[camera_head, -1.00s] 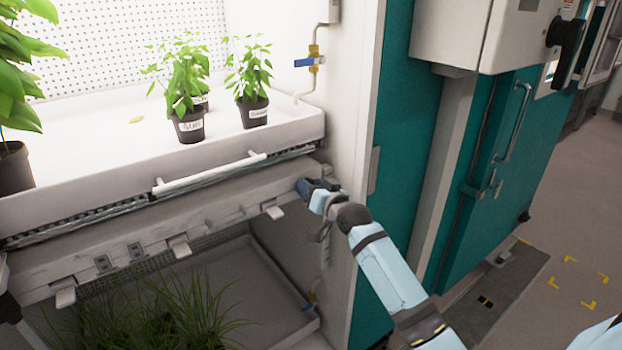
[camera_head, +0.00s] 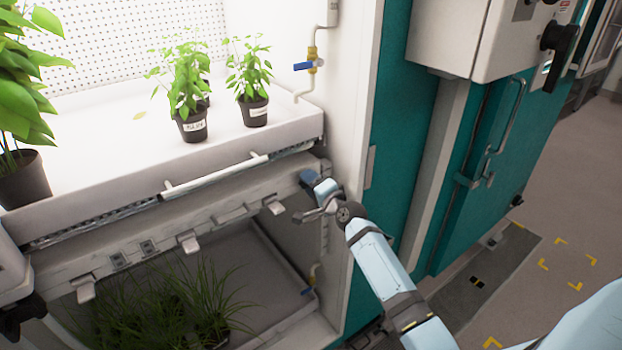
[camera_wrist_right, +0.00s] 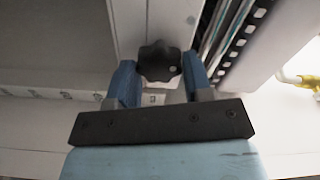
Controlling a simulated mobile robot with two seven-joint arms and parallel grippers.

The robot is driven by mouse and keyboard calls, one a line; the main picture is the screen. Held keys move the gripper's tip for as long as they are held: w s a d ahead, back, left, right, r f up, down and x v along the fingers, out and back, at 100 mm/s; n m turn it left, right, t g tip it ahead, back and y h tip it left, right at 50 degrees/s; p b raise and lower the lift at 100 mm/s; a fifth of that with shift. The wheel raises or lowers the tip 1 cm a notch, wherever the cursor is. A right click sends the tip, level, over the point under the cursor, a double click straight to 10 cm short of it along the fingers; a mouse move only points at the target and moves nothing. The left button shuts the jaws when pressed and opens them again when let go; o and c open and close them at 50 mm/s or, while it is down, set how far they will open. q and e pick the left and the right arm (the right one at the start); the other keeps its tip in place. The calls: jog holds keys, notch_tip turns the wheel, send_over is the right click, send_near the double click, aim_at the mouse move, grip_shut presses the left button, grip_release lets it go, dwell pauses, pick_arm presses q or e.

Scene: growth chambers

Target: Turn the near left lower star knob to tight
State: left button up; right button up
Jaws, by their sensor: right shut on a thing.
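The dark star knob (camera_wrist_right: 159,62) shows in the right wrist view, between the two blue fingers of my right gripper (camera_wrist_right: 160,75). The gripper is shut on it. In the head view my right gripper (camera_head: 309,178) is at the right end of the rail under the upper tray. The knob is hidden there behind the fingers and wrist. I cannot read from these views how tight the knob is. My left gripper is not in view.
The upper tray (camera_head: 95,207) has a white handle bar (camera_head: 215,174) and carries potted plants. Below the rail with its clips lies a lower tray (camera_head: 275,318) with grassy plants. A blue-handled valve (camera_head: 303,66) is on the wall. Teal doors and a grey box (camera_head: 455,40) stand right.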

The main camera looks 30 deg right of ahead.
jog(key=m+p, duration=0.1)
jog(key=m, duration=0.2)
dwell(0.8)
jog(key=o, duration=0.9)
jog(key=s, duration=0.9)
jog(key=s+b, duration=0.1)
jog(key=s, duration=0.3)
jog(key=shift+s+d, duration=0.25)
jog(key=shift+s, duration=0.15)
